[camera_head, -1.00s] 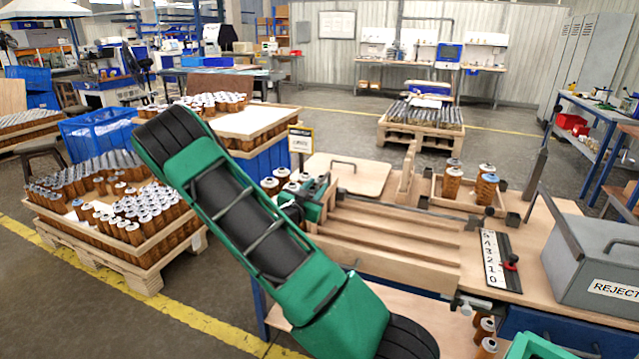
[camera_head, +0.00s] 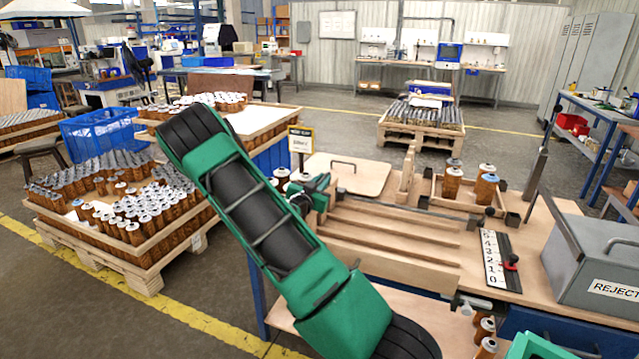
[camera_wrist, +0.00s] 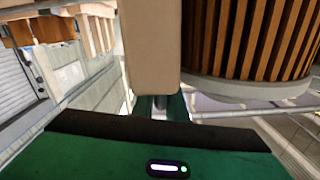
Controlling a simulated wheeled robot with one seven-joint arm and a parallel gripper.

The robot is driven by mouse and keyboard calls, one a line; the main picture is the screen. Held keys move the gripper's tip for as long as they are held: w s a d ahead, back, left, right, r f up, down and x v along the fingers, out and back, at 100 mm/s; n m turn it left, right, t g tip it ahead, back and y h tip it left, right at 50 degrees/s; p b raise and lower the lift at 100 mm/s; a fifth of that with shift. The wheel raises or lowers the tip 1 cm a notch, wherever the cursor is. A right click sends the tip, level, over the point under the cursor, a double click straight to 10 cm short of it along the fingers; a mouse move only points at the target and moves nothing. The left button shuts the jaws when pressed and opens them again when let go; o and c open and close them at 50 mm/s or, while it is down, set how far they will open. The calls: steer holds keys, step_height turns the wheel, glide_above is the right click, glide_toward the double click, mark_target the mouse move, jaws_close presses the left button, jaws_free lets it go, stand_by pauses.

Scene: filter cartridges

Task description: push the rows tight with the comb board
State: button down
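My gripper (camera_head: 318,192) is at the left end of the grooved wooden rack (camera_head: 385,245), partly hidden behind my arm. Whether it is open or shut does not show. In the wrist view a pale wooden piece (camera_wrist: 151,45) stands in front of the green gripper body, with a ribbed brown filter cartridge (camera_wrist: 255,40) right beside it. I cannot tell whether the gripper holds either. Filter cartridges (camera_head: 281,174) stand behind my gripper. More cartridges (camera_head: 453,184) stand in a wooden tray at the rack's far right. I cannot tell for certain which piece is the comb board.
A flat board with a handle (camera_head: 345,178) lies behind the rack. A numbered scale (camera_head: 492,262) with a red knob and a grey reject box (camera_head: 600,265) are at the right. Pallets of cartridges (camera_head: 130,250) stand on the floor at the left. The rack's grooves look empty.

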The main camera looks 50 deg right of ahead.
steer(key=shift+w+a, duration=0.25)
steer(key=shift+w, duration=0.35)
steer(key=shift+w+a, duration=0.2)
steer(key=shift+w, duration=0.45)
steer(key=shift+w+a, duration=0.25)
steer(key=shift+w, duration=0.35)
steer(key=c, duration=1.8)
jaws_free()
steer(key=shift+s, duration=0.1)
steer(key=v, duration=1.1)
steer(key=shift+f, duration=0.1)
steer(key=shift+d, duration=0.1)
